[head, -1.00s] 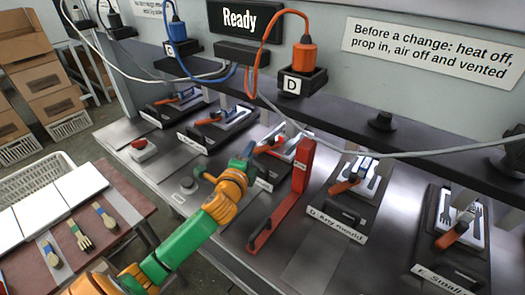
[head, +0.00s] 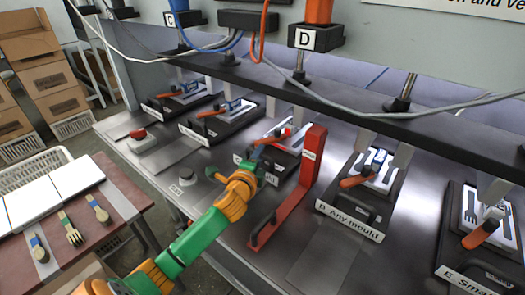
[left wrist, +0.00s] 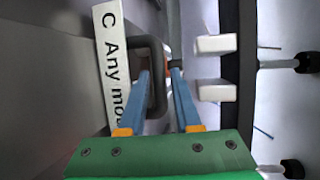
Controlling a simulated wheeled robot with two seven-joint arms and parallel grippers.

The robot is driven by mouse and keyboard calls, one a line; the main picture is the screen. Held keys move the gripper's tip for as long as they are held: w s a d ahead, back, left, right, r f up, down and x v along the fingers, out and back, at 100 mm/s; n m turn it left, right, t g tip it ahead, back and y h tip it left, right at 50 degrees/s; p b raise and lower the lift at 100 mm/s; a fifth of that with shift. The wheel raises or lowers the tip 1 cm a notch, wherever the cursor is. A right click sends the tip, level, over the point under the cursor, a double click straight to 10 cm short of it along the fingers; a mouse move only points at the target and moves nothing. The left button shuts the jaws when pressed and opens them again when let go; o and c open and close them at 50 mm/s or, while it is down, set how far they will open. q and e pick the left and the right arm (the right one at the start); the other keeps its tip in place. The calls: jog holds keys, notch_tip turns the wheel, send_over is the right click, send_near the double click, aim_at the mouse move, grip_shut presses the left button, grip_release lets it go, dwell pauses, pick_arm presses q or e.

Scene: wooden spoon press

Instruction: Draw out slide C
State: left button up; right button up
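Slide C is a dark mould slide with a white label, "C Any mou…" in the left wrist view (left wrist: 112,65), and a dark looped handle (left wrist: 151,42). In the head view slide C (head: 285,140) sits in its place on the steel bench, partly hidden by my left gripper (head: 262,160). In the left wrist view my left gripper (left wrist: 162,75) has its two blue fingers apart, one on each side of one bar of the handle. I cannot tell if they touch it. My right gripper is not in view.
A tall red prop (head: 311,165) with a long foot stands just right of slide C. Slide D (head: 350,215) is beyond it. A red button (head: 139,134) and a grey knob (head: 187,173) are to the left. Cables hang above. Bare steel lies in front.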

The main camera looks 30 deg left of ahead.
pick_arm(q)
jog(key=shift+x, duration=2.1)
jog(key=shift+f, duration=0.1)
jog(key=shift+c, duration=0.3)
grip_shut()
